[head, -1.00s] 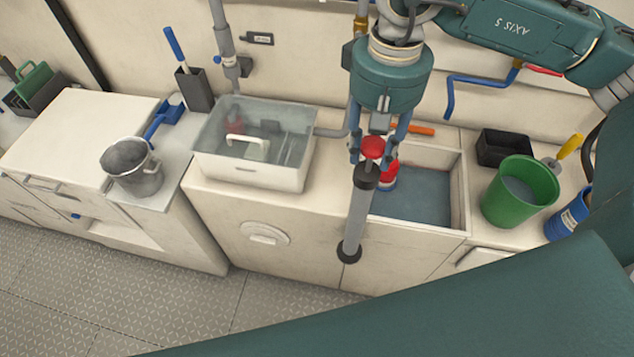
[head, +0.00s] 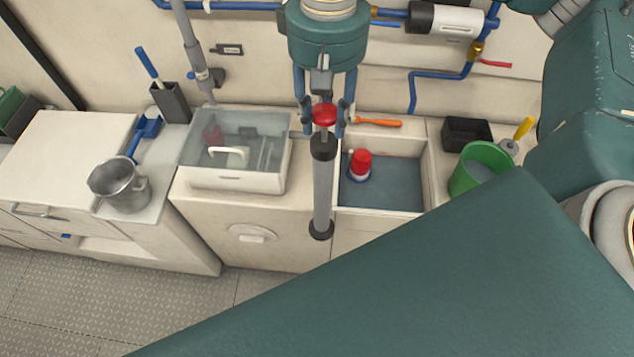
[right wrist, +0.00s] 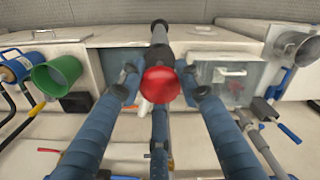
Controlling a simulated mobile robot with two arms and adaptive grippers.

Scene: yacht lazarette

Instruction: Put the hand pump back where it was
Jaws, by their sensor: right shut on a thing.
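The hand pump is a grey tube (head: 321,190) with black end collars and a red knob. My right gripper (head: 324,108) is shut on it at the top, just under the red knob, and the tube hangs nearly upright below. In the head view it appears in front of the counter, between the clear-lidded bin and the recessed basin; its lower end looks free of any surface. In the right wrist view the red knob (right wrist: 160,84) sits between the blue fingers, with the tube pointing away. My left gripper is not in view.
The clear-lidded bin (head: 236,180) stands left of the pump. A basin (head: 385,196) to the right holds a red-and-white object (head: 359,165). An orange-handled tool (head: 378,123), black box (head: 466,133) and green bucket (head: 480,166) are near. Blue pipes run along the wall.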

